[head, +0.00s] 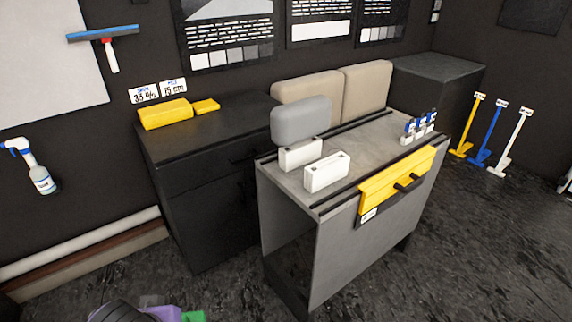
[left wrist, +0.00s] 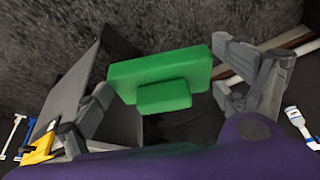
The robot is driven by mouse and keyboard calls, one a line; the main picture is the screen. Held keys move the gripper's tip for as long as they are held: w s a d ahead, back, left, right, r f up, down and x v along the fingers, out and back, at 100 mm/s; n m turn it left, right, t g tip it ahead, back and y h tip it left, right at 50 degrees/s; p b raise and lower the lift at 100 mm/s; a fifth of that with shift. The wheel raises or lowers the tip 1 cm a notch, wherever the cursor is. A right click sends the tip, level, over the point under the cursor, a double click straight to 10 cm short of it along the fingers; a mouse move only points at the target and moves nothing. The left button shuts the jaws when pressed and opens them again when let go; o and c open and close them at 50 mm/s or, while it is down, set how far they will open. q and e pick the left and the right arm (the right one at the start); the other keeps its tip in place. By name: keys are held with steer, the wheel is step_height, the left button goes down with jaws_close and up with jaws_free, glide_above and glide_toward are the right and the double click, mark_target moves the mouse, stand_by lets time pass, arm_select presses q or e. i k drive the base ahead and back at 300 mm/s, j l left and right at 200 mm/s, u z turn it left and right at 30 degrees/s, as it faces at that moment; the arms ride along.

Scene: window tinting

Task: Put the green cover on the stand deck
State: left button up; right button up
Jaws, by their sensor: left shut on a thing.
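The green cover (left wrist: 160,72) is a flat green block with a smaller raised block on its face. It sits between the fingers of my left gripper (left wrist: 165,98), which is shut on it, in the left wrist view. A green corner of it (head: 193,316) shows at the bottom edge of the head view, beside a purple part of my arm. The stand deck (head: 372,143) is the grey top of the stand in the middle of the head view. The cover is apart from it, low and to the left. My right gripper is not in view.
Two white slotted blocks (head: 327,171) stand on the deck's near left, with a grey rounded pad (head: 300,119) at the rear one. Small blue-and-white items (head: 419,127) stand at its right end. A yellow panel (head: 397,180) is on the stand's front. A dark cabinet (head: 200,150) stands behind left.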

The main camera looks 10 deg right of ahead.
mark_target(372, 155)
steer(key=i+l, duration=0.1)
steer(key=l, duration=0.35)
steer(key=i+l, duration=0.1)
steer(key=l, duration=0.35)
steer(key=i+l, duration=0.1)
steer(key=l, duration=0.35)
steer(key=i+l, duration=0.1)
steer(key=l, duration=0.35)
steer(key=i+l, duration=0.15)
steer(key=l, duration=0.35)
steer(key=i+l, duration=0.1)
steer(key=l, duration=0.35)
steer(key=i+l, duration=0.1)
steer(key=l, duration=0.35)
steer(key=i+l, duration=0.1)
steer(key=l, duration=0.35)
